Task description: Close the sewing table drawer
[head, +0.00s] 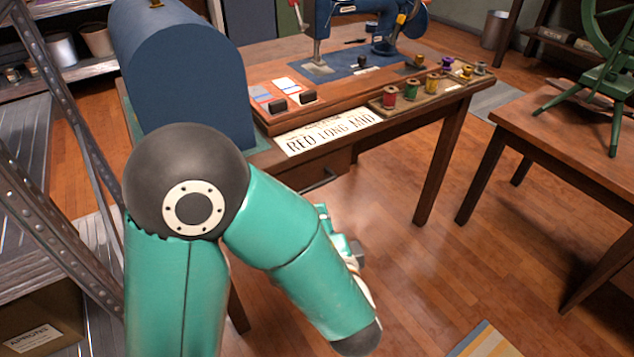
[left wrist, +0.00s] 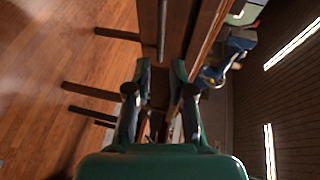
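The sewing table (head: 435,170) is brown wood and stands in the middle of the head view. Its drawer (head: 345,162) is under the near edge, with a dark bar handle (head: 320,181); my left arm hides part of it. I cannot tell for sure how far the drawer stands out. In the left wrist view the bar handle (left wrist: 162,30) is at the top, beyond the fingertips. My left gripper (left wrist: 160,70) is open and empty, its two fingers apart. In the head view it is mostly hidden behind my teal arm. My right gripper is out of view.
On the tabletop are a blue sewing machine (head: 385,30), thread spools (head: 411,88), a sign (head: 325,130) and a blue rounded case (head: 185,80). A metal shelf (head: 60,190) stands close at left. A second table (head: 585,135) is at right. Floor between the tables is clear.

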